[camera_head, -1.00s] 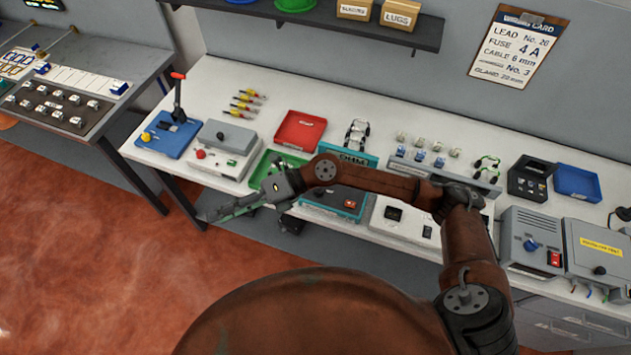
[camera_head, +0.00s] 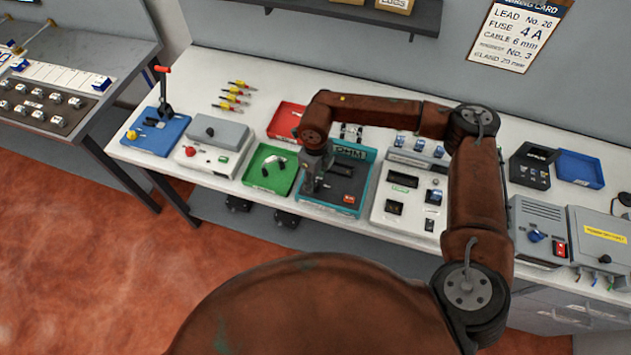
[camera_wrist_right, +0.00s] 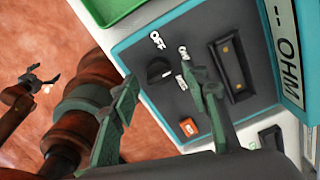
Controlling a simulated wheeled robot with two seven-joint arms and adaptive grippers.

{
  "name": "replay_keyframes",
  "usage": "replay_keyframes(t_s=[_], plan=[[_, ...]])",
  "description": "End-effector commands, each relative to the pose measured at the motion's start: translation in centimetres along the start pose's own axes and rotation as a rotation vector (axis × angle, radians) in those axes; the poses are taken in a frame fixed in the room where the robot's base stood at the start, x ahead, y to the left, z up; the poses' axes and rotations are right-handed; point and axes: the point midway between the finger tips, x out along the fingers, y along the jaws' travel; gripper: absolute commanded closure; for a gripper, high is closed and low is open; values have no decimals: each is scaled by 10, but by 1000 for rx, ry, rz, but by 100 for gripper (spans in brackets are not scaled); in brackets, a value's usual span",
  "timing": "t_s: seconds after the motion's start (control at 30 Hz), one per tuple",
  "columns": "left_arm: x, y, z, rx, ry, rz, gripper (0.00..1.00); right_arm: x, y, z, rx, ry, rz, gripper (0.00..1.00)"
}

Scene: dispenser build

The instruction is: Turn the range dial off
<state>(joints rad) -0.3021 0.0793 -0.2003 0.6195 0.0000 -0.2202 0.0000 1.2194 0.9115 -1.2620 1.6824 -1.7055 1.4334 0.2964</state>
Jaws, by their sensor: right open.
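The teal-framed meter marked OHM (camera_head: 358,199) sits at the middle of the bench. In the right wrist view its grey face shows a black round dial (camera_wrist_right: 159,70) beside a white OFF label (camera_wrist_right: 157,40); I cannot tell where the dial points. My right gripper (camera_head: 314,186) hangs over the meter's left part, where it hides the dial in the head view. In the wrist view its green fingers (camera_wrist_right: 158,96) are apart and empty, one on either side of the dial in the picture. A small, distant gripper, seemingly my left (camera_wrist_right: 42,82), shows over the floor.
A red tray (camera_head: 284,120) is behind, near my right forearm.

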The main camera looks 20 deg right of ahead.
Motion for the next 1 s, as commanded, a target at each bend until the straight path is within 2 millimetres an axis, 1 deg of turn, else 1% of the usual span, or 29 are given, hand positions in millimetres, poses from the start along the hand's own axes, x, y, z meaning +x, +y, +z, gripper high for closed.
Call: replay_keyframes(t_s=[0.03, 0.1, 0.2, 0.47, 1.0], plan=[[-1, 0, 0, 0, 0, 0, 16, 6, 0, -1, 2, 2, 2, 58], [-1, 0, 0, 0, 0, 0, 16, 12, 0, -1, 2, 1, 1, 58], [-2, 0, 0, 0, 0, 0, 16, 17, 0, 0, 1, 0, 1, 58], [-1, 0, -1, 0, 1, 0, 16, 18, 0, 0, 0, 0, 1, 58], [-1, -1, -3, 0, 3, -1, 16, 18, 0, 0, 0, 0, 2, 94]])
